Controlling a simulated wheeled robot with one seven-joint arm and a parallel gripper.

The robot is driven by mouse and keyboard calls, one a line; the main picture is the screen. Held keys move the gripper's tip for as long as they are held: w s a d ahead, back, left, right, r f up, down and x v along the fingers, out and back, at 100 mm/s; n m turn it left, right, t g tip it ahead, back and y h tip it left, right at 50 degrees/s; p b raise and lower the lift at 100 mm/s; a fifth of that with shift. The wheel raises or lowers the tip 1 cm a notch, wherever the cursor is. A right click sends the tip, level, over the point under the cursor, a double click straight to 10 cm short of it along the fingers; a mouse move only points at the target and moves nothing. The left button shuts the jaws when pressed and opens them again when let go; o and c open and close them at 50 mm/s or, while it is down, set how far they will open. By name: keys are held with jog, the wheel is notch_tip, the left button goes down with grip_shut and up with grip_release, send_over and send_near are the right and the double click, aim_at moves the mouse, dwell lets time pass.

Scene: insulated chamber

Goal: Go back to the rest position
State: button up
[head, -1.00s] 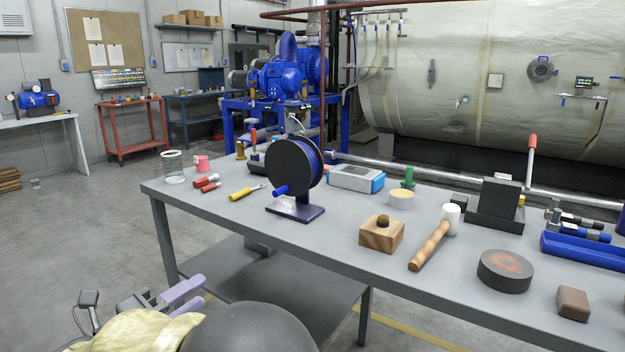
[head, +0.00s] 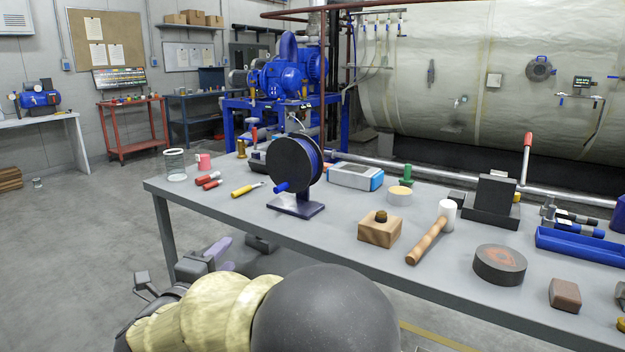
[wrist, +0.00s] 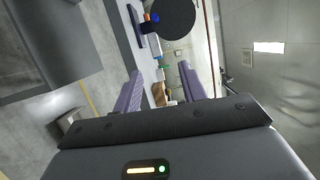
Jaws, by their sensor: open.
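My gripper (head: 218,252) is at the lower left of the head view, in front of the workbench and beside its near left leg. Its purple fingers are partly hidden behind my own arm there. In the wrist view the two purple fingers of my gripper (wrist: 161,87) stand apart with nothing held between them. The workbench (head: 340,222) is seen beyond and between them, tilted on its side.
The bench carries a cable reel (head: 296,168), a wooden block (head: 378,233), a mallet (head: 428,240), a dark round disc (head: 500,264) and a blue tray (head: 580,246). Open floor (head: 80,220) lies left of the bench.

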jog(key=w+d+f+n+y, duration=0.2)
jog(key=w+d+n+y, duration=0.3)
jog(key=n, duration=0.2)
jog(key=s+d+f+n+g+y, duration=0.1)
jog(key=d+f+n+g+y, duration=0.1)
jog(key=d+f+n+g, duration=0.5)
jog(key=s+d+f+n+g+h, duration=0.1)
jog(key=s+d+f+n+g, duration=0.3)
jog(key=s+d+f, duration=0.45)
jog(key=s+d+f+n+g+h, duration=0.1)
jog(key=s+d+f+n+g, duration=0.35)
jog(key=s+d, duration=0.65)
notch_tip(320, 180, up, 34)
jog(key=p, duration=3.4)
jog(key=shift+s+d+m, duration=0.2)
jog(key=shift+s+m, duration=0.1)
jog(key=shift+m, duration=0.15)
jog(key=shift+t, duration=0.25)
